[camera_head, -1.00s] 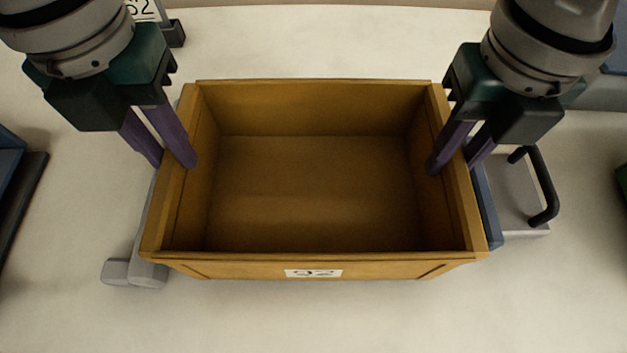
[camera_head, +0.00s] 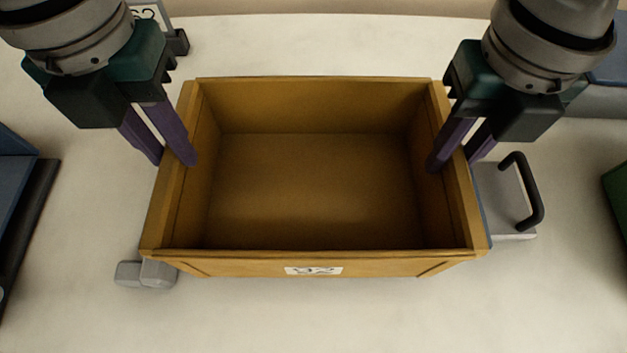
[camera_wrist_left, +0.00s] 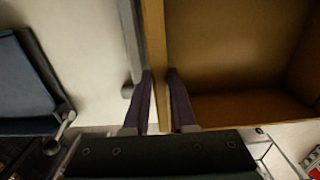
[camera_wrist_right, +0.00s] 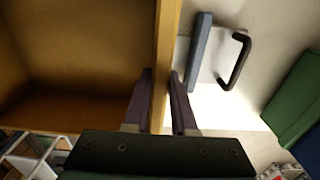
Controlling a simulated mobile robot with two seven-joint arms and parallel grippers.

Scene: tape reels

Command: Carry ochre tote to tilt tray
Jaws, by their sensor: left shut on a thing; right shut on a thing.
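The ochre tote (camera_head: 315,190) is an empty open box with a white number label on its near wall. It is level in the head view, between my two grippers. My left gripper (camera_head: 178,162) is shut on the tote's left wall, one purple finger inside and one outside; the wall also shows in the left wrist view (camera_wrist_left: 155,60). My right gripper (camera_head: 452,165) is shut on the right wall in the same way, seen too in the right wrist view (camera_wrist_right: 165,60). I cannot tell which thing in view is the tilt tray.
Under and beyond the tote's right side is a grey plate with a black handle (camera_head: 533,195). A grey block (camera_head: 146,273) shows at the tote's lower left. A blue thing (camera_head: 15,185) with a dark edge is at far left, a green one (camera_head: 617,190) at far right. The pale surface in front is clear.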

